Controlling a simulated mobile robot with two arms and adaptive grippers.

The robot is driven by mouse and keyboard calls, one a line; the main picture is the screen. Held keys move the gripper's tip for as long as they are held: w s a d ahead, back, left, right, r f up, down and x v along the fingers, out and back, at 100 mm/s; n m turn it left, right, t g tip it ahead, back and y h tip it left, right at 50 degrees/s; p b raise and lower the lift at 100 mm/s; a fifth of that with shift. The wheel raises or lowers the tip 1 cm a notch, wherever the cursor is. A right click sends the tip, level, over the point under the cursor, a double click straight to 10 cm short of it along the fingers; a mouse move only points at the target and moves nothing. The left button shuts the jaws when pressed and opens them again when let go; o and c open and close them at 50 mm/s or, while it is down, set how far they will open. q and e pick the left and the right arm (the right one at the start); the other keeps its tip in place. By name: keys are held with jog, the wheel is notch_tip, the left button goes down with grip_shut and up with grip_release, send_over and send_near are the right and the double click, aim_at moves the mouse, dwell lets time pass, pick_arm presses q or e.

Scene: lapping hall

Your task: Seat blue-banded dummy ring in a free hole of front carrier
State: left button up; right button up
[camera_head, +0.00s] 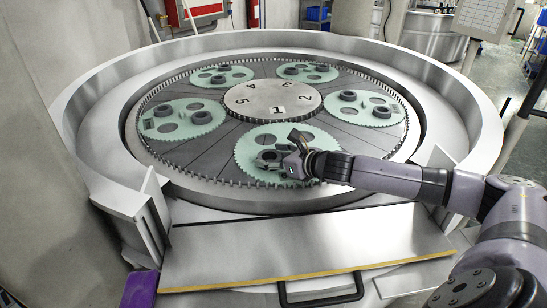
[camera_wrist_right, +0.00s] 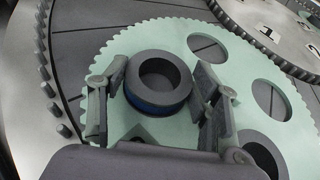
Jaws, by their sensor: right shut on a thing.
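The blue-banded dummy ring (camera_wrist_right: 158,82) is dark grey with a blue band low on its side. My right gripper (camera_wrist_right: 156,98) is shut on it, one finger on each side. In the head view the right gripper (camera_head: 272,160) is over the near part of the front carrier (camera_head: 246,158), a pale green toothed disc that also shows in the wrist view (camera_wrist_right: 125,48). The blue band shows above the carrier face; I cannot tell the gap beneath the ring. Two empty round holes show in the wrist view, and a dark round opening or ring is at lower right. My left gripper is out of view.
Several other green carriers, such as the left one (camera_head: 213,119), hold dark rings around the numbered centre plate (camera_head: 272,97). A pin ring (camera_head: 215,182) and a broad metal rim (camera_head: 88,130) surround them. A flat metal shelf (camera_head: 300,250) lies in front.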

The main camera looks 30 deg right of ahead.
aim_at(279, 159)
jog(key=o, duration=1.2)
jog(key=shift+s+a+f, duration=0.1)
jog(key=shift+s+f, duration=0.05)
jog(key=shift+f, duration=0.35)
jog(key=shift+s+f, duration=0.15)
jog(key=shift+f, duration=0.3)
jog(key=o, duration=0.4)
jog(key=shift+w+a+g, duration=0.15)
jog(key=shift+g, duration=0.15)
jog(key=shift+r, duration=0.1)
jog(key=shift+d+r, duration=0.2)
jog(key=shift+r, duration=0.15)
jog(key=shift+s+d, duration=0.15)
jog(key=shift+s, duration=0.05)
jog(key=b+v, duration=0.2)
jog(key=v, duration=0.3)
jog(key=shift+w+d+b, duration=0.15)
jog(key=shift+d+b, duration=0.2)
jog(key=shift+b, duration=0.05)
jog(key=b+v, duration=0.3)
jog(key=b, duration=0.1)
jog(key=shift+s+a+r, duration=0.25)
jog(key=shift+s+r, duration=0.05)
jog(key=shift+r, duration=0.05)
jog(key=shift+b+v, duration=0.6)
jog(key=shift+v, duration=1)
